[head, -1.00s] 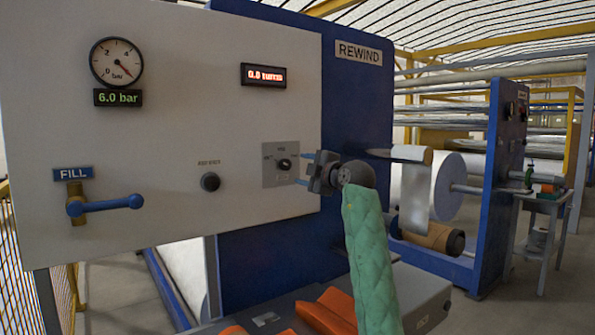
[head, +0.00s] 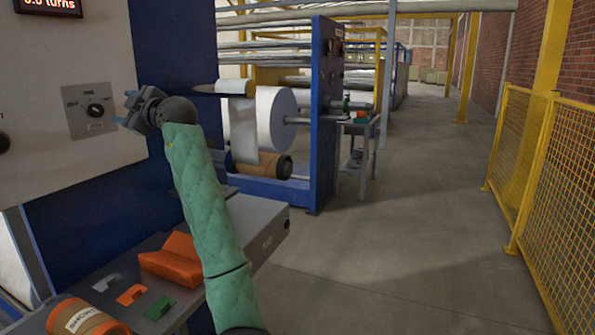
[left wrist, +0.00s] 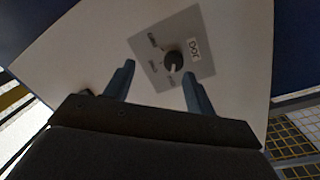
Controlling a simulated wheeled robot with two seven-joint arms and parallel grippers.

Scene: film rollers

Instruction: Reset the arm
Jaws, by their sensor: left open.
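My left gripper (head: 125,112) is open and empty, with blue fingers, in front of the white control panel. My left arm in a green quilted sleeve reaches up to it. A black rotary knob (head: 95,110) on a grey plate sits just left of the fingers in the head view. In the left wrist view the knob (left wrist: 173,60) shows between and beyond the two open fingertips (left wrist: 158,80), apart from them. My right gripper is not in view.
A grey bench (head: 262,218) with orange blocks and a roll labelled "SHORT" (head: 85,318) lies below my arm. A blue roller frame (head: 325,120) with a white film roll (head: 277,118) stands beyond. Open floor (head: 400,230) lies right, bounded by a yellow mesh fence (head: 560,190).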

